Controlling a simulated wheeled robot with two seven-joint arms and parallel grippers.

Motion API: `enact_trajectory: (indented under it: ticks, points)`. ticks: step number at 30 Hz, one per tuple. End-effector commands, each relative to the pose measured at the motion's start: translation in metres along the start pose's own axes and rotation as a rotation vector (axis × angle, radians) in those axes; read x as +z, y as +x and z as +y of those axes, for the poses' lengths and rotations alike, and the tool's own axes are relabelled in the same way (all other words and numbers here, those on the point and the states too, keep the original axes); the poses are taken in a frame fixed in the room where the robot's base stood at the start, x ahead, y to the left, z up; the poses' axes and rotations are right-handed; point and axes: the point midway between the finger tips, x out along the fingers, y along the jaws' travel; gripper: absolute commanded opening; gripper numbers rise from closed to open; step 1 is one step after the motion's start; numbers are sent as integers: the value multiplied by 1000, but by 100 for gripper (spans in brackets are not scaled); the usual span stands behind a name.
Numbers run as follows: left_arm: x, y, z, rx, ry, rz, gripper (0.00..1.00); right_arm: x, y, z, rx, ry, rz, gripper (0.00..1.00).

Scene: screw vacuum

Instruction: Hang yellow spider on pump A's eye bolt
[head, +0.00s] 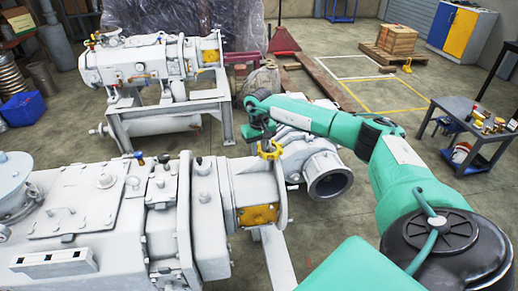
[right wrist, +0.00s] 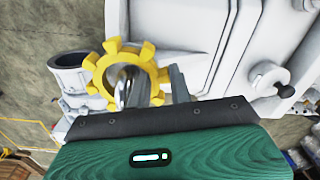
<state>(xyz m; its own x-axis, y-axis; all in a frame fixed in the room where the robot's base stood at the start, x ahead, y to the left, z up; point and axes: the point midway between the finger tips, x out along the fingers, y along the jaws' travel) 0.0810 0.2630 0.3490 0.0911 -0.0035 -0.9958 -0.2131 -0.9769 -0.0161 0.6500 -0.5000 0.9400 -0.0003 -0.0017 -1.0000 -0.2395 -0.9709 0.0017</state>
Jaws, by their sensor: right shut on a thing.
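The yellow spider (head: 270,150), a toothed ring, is in my right gripper (head: 262,131). It is just above the flanged coupling end of the near white pump (head: 110,205). In the right wrist view the spider (right wrist: 127,72) shows face-on between the view and the white pump body. Shiny metal shows through its hole; I cannot tell if this is a finger or an eye bolt. My right gripper (right wrist: 150,92) is shut on the spider. I cannot tell whether the spider touches the pump. No label tells which pump is A. My left gripper is out of view.
A second white pump (head: 150,62) stands on a grey frame at the back left. A grey open pipe flange (head: 330,183) lies right of the spider. A dark table (head: 478,127) with small items stands at the right. Open floor lies behind my right arm.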

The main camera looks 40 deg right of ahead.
Motion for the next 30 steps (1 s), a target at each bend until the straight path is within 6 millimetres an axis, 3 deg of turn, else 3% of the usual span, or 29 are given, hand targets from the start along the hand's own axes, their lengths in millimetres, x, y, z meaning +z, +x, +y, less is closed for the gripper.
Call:
enact_trajectory:
  ticks: [13,14,17,30]
  points:
    - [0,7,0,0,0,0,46,0,9,0,0,0,0,0]
    - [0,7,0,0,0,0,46,0,8,0,0,0,0,25]
    - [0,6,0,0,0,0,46,0,8,0,0,0,0,44]
    - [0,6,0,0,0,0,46,0,8,3,4,4,1,46]
